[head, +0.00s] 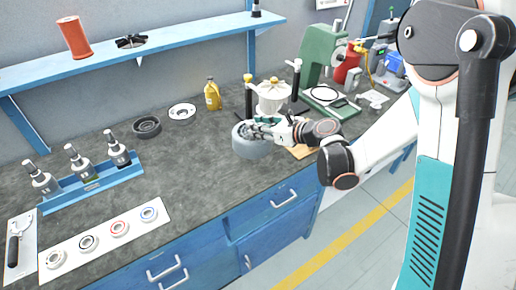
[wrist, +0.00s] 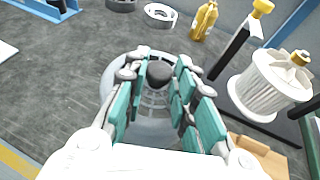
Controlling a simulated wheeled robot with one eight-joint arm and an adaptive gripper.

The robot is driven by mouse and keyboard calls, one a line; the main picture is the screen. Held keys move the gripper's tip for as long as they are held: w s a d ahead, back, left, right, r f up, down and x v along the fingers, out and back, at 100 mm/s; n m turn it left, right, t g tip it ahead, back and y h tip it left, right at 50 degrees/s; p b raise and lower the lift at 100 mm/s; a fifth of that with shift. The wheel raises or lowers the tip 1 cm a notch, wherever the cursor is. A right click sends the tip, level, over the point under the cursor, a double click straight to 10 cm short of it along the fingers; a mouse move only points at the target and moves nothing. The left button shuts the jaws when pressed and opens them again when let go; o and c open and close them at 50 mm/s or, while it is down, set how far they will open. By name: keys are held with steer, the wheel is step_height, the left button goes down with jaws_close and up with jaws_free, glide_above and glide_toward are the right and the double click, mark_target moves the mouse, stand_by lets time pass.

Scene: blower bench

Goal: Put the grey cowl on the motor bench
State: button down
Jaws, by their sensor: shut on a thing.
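The grey cowl (head: 256,147) is a round drum with a grille top and a dark knob; it also shows in the wrist view (wrist: 114,84). It is over the grey worktop, left of the white ribbed motor. I cannot tell whether it touches the worktop. My gripper (head: 252,131) reaches in from the right. In the wrist view its teal-padded fingers (wrist: 158,88) are shut around the knob. The motor bench appears to be the dark stand with tall posts (head: 296,78) holding the white motor (head: 272,96); the motor also shows in the wrist view (wrist: 268,85).
A wooden block (head: 302,152) is by the stand's front. A blue rack (head: 92,187) and a ring board (head: 103,238) are farther left. The worktop between is clear.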

step_height(320, 180, down, 7)
steer(key=shift+b, duration=1.2)
steer(key=shift+r, duration=0.1)
steer(key=c, duration=1.3)
jaws_free()
